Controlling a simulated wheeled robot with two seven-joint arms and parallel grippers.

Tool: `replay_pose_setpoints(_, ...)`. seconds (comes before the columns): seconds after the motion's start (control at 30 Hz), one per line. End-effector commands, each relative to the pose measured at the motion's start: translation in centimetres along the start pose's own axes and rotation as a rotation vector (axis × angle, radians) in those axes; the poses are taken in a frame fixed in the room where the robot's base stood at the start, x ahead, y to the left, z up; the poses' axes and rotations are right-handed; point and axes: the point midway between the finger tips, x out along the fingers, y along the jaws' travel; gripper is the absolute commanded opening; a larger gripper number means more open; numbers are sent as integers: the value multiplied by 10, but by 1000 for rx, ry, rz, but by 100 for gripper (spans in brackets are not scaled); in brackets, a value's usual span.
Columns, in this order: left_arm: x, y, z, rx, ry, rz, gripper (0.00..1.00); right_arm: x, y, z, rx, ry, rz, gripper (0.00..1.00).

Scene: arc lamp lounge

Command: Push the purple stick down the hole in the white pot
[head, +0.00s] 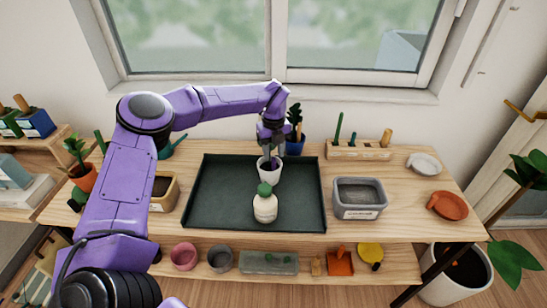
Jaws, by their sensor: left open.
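The white pot (270,180) stands on the dark green tray, near its middle. My left gripper (271,158) points down over the pot's mouth, with its fingers open. A small dark purple patch shows between the fingers at the pot's mouth. It may be the purple stick, but it is too small and too covered to tell how deep it sits or whether the fingers touch it. The hole is hidden by my gripper. My right gripper is not in view.
A white bottle with a green cap (265,208) stands just in front of the pot on the tray (220,208). A blue pot with a plant (294,146) is close behind my gripper. A grey bin (359,211) stands right of the tray, and a tan bin (166,204) left. The tray's right side is clear.

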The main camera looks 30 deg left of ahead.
Motion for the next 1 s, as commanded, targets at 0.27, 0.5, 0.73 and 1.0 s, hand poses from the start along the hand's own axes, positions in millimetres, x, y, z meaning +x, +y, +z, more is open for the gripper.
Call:
replay_pose_setpoints(0.27, -69, 0, 0, 0, -2, -4, 41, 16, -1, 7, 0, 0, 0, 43)
replay_pose_setpoints(0.5, -96, 0, 0, 0, 0, -1, 41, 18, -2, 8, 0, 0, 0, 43)
replay_pose_setpoints(0.73, -97, 0, 0, 0, 1, 0, 41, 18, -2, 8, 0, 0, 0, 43)
replay_pose_setpoints(1.0, -98, 0, 0, 0, 1, 0, 41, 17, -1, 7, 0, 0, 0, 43)
